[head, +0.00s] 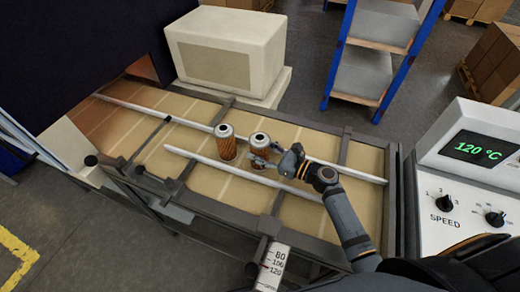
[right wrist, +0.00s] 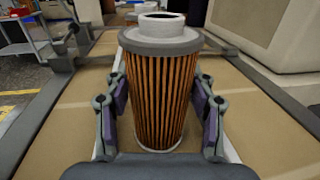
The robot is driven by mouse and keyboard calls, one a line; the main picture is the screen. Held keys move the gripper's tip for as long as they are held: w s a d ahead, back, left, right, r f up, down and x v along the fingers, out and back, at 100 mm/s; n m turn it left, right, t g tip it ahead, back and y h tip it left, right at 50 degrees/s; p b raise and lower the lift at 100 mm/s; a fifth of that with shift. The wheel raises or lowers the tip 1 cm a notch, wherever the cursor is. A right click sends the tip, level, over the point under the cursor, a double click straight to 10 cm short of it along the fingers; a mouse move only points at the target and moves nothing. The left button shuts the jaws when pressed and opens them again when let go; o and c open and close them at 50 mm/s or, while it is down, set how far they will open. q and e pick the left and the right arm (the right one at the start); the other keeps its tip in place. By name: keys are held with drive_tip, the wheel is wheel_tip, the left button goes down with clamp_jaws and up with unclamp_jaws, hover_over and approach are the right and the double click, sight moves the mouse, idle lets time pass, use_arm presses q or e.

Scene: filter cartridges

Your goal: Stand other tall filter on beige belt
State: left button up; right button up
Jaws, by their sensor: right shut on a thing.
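A tall filter (head: 259,142) with orange-brown pleats, a grey cap and a white ring on top is upright over the beige belt (head: 330,222). My right gripper (head: 262,160) is shut on it; in the right wrist view, the fingers (right wrist: 160,110) press on both sides of the filter (right wrist: 160,85). Its lower end looks at belt level, but I cannot tell whether it touches. A second tall filter (head: 226,146) stands upright on the belt just to its left, apart from it. My left gripper is out of view.
Pale guide rails (head: 225,173) run along the belt, and dark crossbars (head: 345,147) cross it. A dark-curtained housing (head: 85,45) covers the left end. A beige box (head: 228,55) stands behind. A control panel (head: 470,165) reading 120 °C is at right. The belt's right part is clear.

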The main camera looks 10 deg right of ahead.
sight(268, 155)
drive_tip(key=shift+f, duration=0.1)
drive_tip(key=o, duration=1.2)
drive_tip(key=shift+r, duration=0.2)
drive_tip(key=v, duration=0.2)
drive_tip(key=f+b+v, duration=0.1)
drive_tip(key=v, duration=0.2)
drive_tip(key=shift+a+b, duration=0.1)
drive_tip(key=shift+b, duration=0.2)
drive_tip(key=v, duration=0.6)
drive_tip(key=shift+s+r+b, duration=0.1)
drive_tip(key=shift+r+b, duration=0.2)
drive_tip(key=shift+r, duration=0.05)
drive_tip(key=shift+s+d+r, duration=0.1)
drive_tip(key=shift+s+d, duration=0.2)
drive_tip(key=shift+d, duration=0.15)
